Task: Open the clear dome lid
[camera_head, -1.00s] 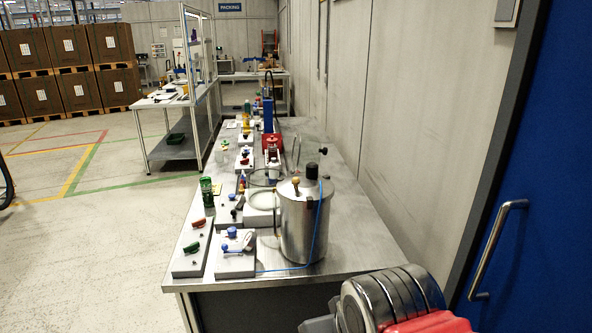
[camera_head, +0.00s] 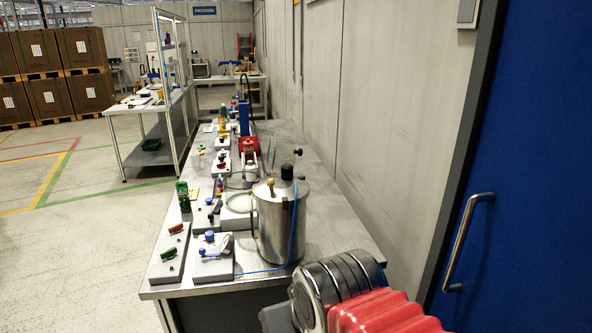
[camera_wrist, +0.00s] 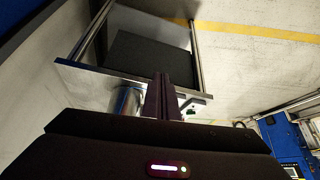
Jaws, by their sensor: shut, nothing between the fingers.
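The clear dome lid is hard to make out. In the head view, a pale round base with a ring (camera_head: 238,201) sits on the bench just left of the steel tank, and faint clear outlines show above it. The tank partly hides it. My gripper (camera_wrist: 161,78) shows in the wrist view, with its two dark fingers together and nothing between them. It is apart from the base and lid. In the head view the gripper itself is out of sight; only my red and chrome arm shows at the bottom right.
The steel tank (camera_head: 281,222) with a blue hose stands near the bench's front; it also shows in the wrist view (camera_wrist: 127,100). Small fixtures (camera_head: 213,257) line the bench's left side. A wall runs along the right, with a blue door (camera_head: 530,170). Floor left of the bench is open.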

